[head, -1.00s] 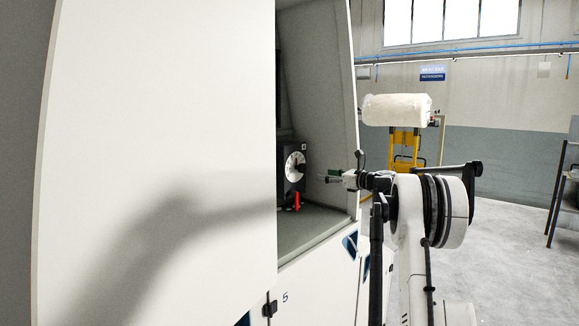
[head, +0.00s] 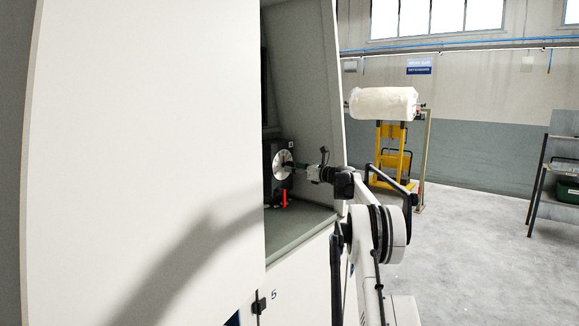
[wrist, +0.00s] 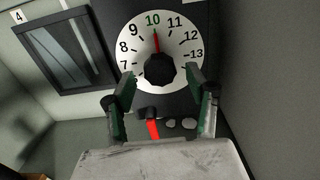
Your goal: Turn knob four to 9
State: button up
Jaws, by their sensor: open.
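The knob (wrist: 159,71) is black and faceted, at the centre of a white dial plate (wrist: 134,42) on a dark box, with numbers from 7 to 13. A red pointer at the knob points up, at or just right of the green 10. In the head view the dial (head: 281,164) is inside the machine's open bay. My gripper (wrist: 161,84) is open, its two fingers at the lower left and lower right of the knob. I cannot tell whether they touch it. A label "4" (wrist: 18,16) shows at the upper left of the wrist view.
A red lever (wrist: 153,128) is below the dial, between my fingers in the wrist view; it also shows in the head view (head: 284,198). The bay's side wall (head: 312,125) is close on the right. A large white panel (head: 150,130) covers the left.

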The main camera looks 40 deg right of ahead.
jog(key=shift+p+x, duration=0.3)
jog(key=shift+x, duration=1.25)
jog(key=c, duration=1.2)
jog(key=shift+n, duration=0.4)
jog(key=shift+d+n+b, duration=0.1)
jog(key=shift+n+b, duration=0.25)
jog(key=shift+n, duration=2.05)
